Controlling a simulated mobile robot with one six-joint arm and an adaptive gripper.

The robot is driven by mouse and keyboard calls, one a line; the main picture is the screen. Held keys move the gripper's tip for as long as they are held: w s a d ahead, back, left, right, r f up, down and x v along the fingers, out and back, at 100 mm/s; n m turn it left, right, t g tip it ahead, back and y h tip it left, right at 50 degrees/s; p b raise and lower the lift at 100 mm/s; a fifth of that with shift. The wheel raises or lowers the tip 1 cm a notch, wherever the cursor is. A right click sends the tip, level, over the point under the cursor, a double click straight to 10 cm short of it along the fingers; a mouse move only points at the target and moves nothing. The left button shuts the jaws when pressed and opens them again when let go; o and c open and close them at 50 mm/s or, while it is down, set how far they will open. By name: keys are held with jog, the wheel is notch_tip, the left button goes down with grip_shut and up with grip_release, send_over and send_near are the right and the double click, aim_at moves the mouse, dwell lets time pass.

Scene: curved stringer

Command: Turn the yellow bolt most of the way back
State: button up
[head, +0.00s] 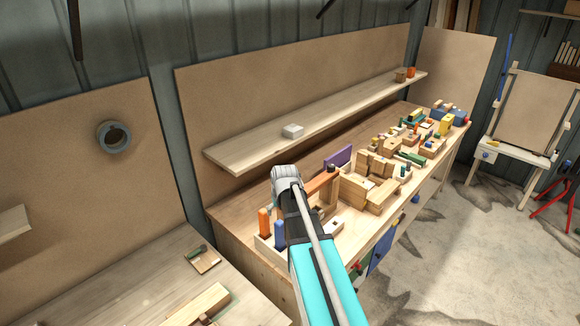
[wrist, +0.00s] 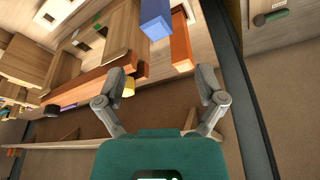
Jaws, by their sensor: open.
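A small yellow piece (wrist: 129,88), which looks like the yellow bolt, shows in the wrist view at the end of a long orange-brown wooden bar (wrist: 88,84). It is partly hidden behind the left finger, and I cannot tell whether the finger touches it. My gripper (wrist: 163,86) is open, with a wide gap between its fingers. The yellow piece lies near the left finger, and nothing is clearly held. In the head view my arm hides the gripper's fingers and I cannot make out the bolt.
An orange block (wrist: 181,46) and a blue block (wrist: 155,18) stand close beyond the fingers. In the head view, an orange peg (head: 264,222) and a blue peg (head: 280,234) stand left of my arm. Wooden parts (head: 370,188) crowd the bench to the right. A shelf (head: 330,118) runs behind.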

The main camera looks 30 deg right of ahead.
jog(key=w+d+r+t+p, duration=0.1)
jog(key=w+d+r+p, duration=0.3)
jog(key=d+r+p, duration=0.2)
notch_tip(320, 180, up, 2)
jog(key=shift+w+d+r+m+h, duration=0.1)
jog(key=shift+w+d+m+h, duration=0.2)
jog(key=shift+d, duration=0.25)
jog(key=shift+f, duration=0.25)
jog(key=b+x, duration=1.3)
jog(key=shift+w+f, duration=0.1)
jog(key=shift+f, duration=0.1)
dwell(0.4)
grip_shut()
